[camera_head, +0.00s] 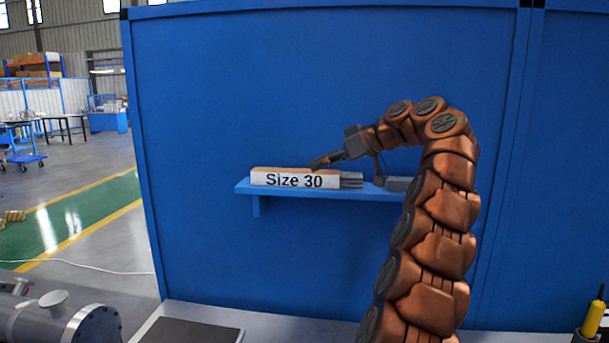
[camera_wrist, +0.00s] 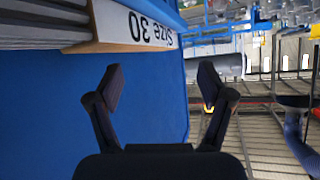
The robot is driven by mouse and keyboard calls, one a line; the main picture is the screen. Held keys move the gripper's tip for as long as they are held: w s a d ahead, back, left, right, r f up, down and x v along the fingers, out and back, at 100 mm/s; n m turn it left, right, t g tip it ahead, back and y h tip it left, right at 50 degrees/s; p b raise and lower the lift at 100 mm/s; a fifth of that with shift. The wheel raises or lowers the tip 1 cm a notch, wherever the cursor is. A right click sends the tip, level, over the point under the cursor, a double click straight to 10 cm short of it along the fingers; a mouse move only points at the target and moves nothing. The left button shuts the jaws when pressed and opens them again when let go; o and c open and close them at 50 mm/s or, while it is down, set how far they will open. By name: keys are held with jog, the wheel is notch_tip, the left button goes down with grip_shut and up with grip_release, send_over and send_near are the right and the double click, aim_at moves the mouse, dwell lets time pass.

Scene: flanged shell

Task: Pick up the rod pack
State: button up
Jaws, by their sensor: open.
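The rod pack (camera_head: 351,180) is a bundle of grey rods in a pale wooden holder with a white "Size 30" label, lying on a blue wall shelf (camera_head: 245,187). In the wrist view the rods (camera_wrist: 45,34) are at the top left, with the label turned upside down beside them. My gripper (camera_head: 318,165) appears over the right part of the holder in the head view. Its two fingers (camera_wrist: 160,75) are spread with nothing between them. From these views I cannot tell whether a fingertip touches the holder.
A grey object (camera_head: 398,184) lies on the shelf at right, partly hidden by my arm. A blue panel (camera_head: 220,90) stands right behind the shelf. Below are a grey cylindrical part (camera_head: 55,318) at left and a yellow-handled tool (camera_head: 594,315) at right.

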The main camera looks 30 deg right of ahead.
aim_at(308, 170)
jog(key=d, duration=0.3)
jog(key=shift+w+d+r+t+h, duration=0.15)
jog(key=shift+d+r+t+h, duration=0.1)
jog(key=shift+t+h, duration=0.05)
jog(key=shift+w, duration=0.1)
jog(key=shift+x, duration=2.95)
jog(key=shift+w+a+f, duration=0.3)
jog(key=shift+w+f, duration=0.1)
jog(key=shift+w, duration=0.15)
jog(key=c, duration=1.5)
grip_shut()
